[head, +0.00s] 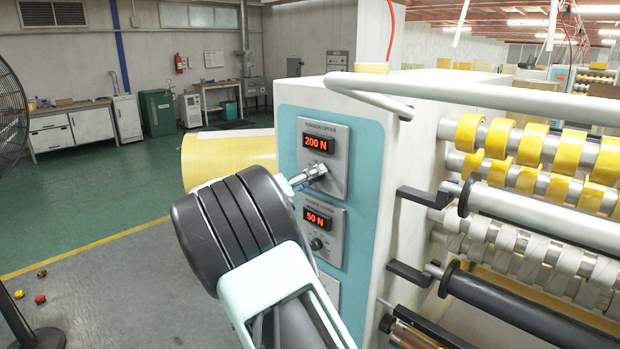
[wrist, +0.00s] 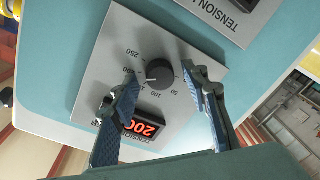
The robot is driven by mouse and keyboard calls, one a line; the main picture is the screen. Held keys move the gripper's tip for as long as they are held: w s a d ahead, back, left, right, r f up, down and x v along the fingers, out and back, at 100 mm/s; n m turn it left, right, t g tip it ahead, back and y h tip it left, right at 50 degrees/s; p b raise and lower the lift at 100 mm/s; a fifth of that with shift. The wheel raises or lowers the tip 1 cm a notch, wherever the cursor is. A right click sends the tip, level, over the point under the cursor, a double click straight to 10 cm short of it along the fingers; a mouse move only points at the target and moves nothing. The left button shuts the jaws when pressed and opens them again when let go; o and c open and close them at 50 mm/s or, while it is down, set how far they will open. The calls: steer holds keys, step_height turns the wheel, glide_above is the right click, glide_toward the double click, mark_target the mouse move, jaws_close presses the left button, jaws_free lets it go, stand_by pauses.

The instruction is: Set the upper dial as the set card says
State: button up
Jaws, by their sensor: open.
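The upper dial (wrist: 159,74) is a dark round knob with a white mark on a grey panel. The panel shows upside down in the wrist view, with a scale from 50 to 250. The mark points at about 200. The red upper display (head: 317,142) reads 200 N. My gripper (wrist: 163,76) is open, its two blue-padded fingers on either side of the dial; I cannot tell whether they touch it. In the head view my gripper (head: 312,176) covers the dial. A white card (head: 329,288) below the panels is partly hidden by my arm, and its text cannot be read.
The lower panel (head: 321,234) has its own dial (head: 316,244) and a display reading 50 N, close below my gripper. A pale rail (head: 470,92) and rollers with yellow tape (head: 536,144) stand to the right. Open floor (head: 110,215) lies to the left.

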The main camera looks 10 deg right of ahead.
steer(key=shift+c, duration=0.6)
jaws_close()
steer(key=shift+n+g+b, duration=0.3)
steer(key=shift+n+b, duration=0.1)
steer(key=shift+n, duration=3.3)
steer(key=shift+o, duration=0.6)
jaws_free()
